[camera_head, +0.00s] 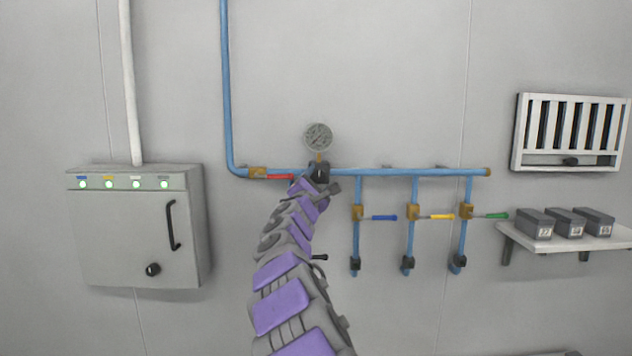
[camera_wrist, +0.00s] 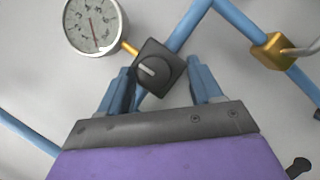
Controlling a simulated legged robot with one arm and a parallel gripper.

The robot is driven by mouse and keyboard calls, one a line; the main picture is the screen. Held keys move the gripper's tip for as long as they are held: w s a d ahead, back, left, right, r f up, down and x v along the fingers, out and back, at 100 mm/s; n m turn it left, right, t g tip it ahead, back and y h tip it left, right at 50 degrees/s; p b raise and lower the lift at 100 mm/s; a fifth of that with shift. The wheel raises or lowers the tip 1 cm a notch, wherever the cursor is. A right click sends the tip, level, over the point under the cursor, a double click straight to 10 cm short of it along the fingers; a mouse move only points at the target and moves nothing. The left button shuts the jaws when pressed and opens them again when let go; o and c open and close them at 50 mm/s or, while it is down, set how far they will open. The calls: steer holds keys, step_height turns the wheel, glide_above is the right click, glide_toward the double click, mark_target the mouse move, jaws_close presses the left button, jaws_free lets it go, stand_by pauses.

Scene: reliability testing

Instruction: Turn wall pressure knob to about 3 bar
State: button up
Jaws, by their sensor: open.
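The pressure knob (camera_wrist: 157,68) is a dark square-bodied knob with a pale pointer line, set on the blue wall pipe below the gauge. It also shows in the head view (camera_head: 319,173), partly covered by my arm. The round gauge (camera_head: 318,137) stands above it; in the wrist view the gauge (camera_wrist: 93,25) is cut by the top edge. Its needle shows, but the figures are too small to read surely. My gripper (camera_wrist: 160,72) is open, with one blue finger on each side of the knob in the picture. I cannot tell whether they touch it.
A red-handled valve (camera_head: 278,176) sits left of the knob. Blue (camera_head: 380,217), yellow (camera_head: 436,216) and green (camera_head: 490,215) handled valves hang on branches at right. A control cabinet (camera_head: 140,235) is at left; a shelf (camera_head: 570,240) with boxes is at far right.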

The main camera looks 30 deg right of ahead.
steer(key=shift+s+d, duration=0.1)
steer(key=shift+d, duration=0.15)
steer(key=shift+c, duration=1)
steer(key=shift+a, duration=0.75)
steer(key=c, duration=0.5)
steer(key=shift+r, duration=0.15)
steer(key=c, duration=0.4)
steer(key=shift+o, duration=0.2)
